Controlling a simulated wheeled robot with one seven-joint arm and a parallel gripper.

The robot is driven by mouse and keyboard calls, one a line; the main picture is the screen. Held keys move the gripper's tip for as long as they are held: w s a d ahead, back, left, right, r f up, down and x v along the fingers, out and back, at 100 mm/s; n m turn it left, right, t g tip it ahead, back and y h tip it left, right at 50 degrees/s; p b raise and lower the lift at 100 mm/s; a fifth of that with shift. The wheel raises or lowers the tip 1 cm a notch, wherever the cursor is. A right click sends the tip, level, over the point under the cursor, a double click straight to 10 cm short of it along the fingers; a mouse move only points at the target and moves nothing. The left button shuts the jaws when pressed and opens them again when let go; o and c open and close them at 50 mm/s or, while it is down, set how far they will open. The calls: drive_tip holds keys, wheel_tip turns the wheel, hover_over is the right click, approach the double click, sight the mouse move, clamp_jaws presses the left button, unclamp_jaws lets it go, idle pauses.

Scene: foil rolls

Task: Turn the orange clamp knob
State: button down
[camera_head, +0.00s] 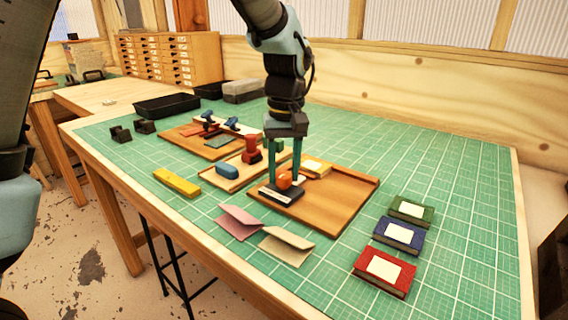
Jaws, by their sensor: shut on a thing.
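The orange clamp knob (284,181) sits on a dark block-like base (276,194) at the left part of a wooden board (325,205). My gripper (284,178) points straight down over it, with its two teal fingers on either side of the knob, shut on it. The knob's upper part shows between the fingers. The fingertips partly hide its sides. Which way the knob is turned cannot be told.
Folded pink (239,222) and cream cards (286,245) lie in front. Green, blue and red booklets (384,272) lie right. The mat's back right is clear.

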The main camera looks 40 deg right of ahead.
sight(284, 173)
drive_tip(key=n+p, duration=0.3)
drive_tip(key=n, duration=0.3)
drive_tip(key=shift+r+n, duration=0.15)
drive_tip(key=shift+n, duration=0.15)
drive_tip(key=n+p, duration=0.2)
drive_tip(key=n, duration=0.2)
drive_tip(key=shift+w+n, duration=0.1)
drive_tip(key=shift+n, duration=0.2)
drive_tip(key=shift+p, duration=0.3)
drive_tip(key=shift+c, duration=1.8)
unclamp_jaws()
wheel_tip(284, 173, up, 10)
drive_tip(key=b, duration=0.2)
drive_tip(key=shift+r, duration=0.25)
drive_tip(key=shift+d, duration=0.1)
